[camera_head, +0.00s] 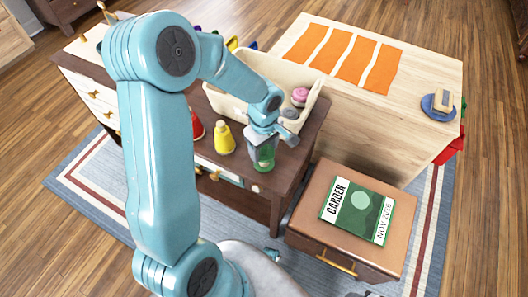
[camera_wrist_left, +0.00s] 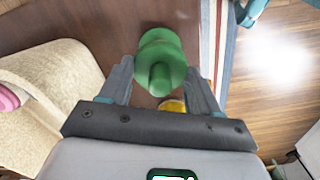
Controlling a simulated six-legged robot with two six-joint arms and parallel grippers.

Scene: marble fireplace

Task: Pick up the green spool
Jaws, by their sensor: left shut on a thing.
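The green spool (camera_head: 263,158) is at the front corner of the dark wooden cabinet top in the head view, directly under my left gripper (camera_head: 262,138). In the left wrist view the green spool (camera_wrist_left: 158,58) sits between the two grey fingers of my left gripper (camera_wrist_left: 160,82), with its narrow knob pointing toward the camera. The fingers are shut on it. I cannot tell whether its base touches the cabinet top. My right gripper is not in view.
A yellow bottle-shaped object (camera_head: 224,139) and a red one (camera_head: 196,128) stand left of the spool. A cream bin (camera_head: 228,106) with a pink item (camera_head: 300,95) is behind. A lower side table (camera_head: 300,226) holds a green book (camera_head: 359,212).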

